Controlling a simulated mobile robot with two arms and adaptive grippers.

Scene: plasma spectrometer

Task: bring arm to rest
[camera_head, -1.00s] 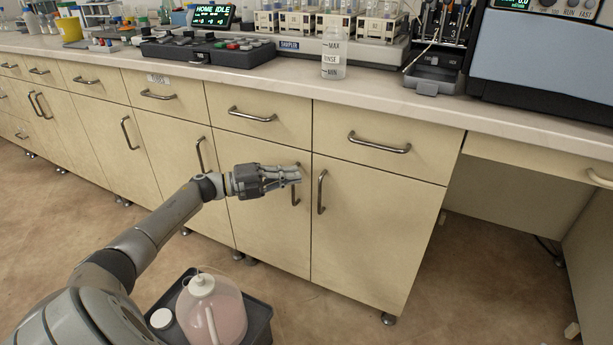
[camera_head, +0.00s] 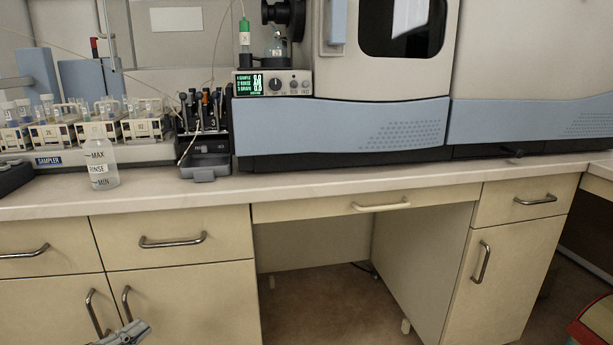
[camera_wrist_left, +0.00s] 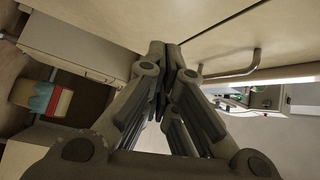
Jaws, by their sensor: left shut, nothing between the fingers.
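My left gripper (camera_head: 126,334) shows at the bottom left edge of the head view, in front of the cabinet doors and near their upright handles. Its fingers are shut and empty. In the left wrist view, the closed fingers (camera_wrist_left: 167,60) point toward pale cabinet fronts, with a metal handle (camera_wrist_left: 240,66) to their right. Most of my left arm is outside the head view. My right gripper is in neither view.
The bench top (camera_head: 330,193) carries a rinse bottle (camera_head: 101,160), sampler racks (camera_head: 62,134) and a large blue-grey instrument (camera_head: 350,125). Below is an open knee space (camera_head: 315,290) between cabinets. A red-rimmed object (camera_head: 592,325) stands at lower right.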

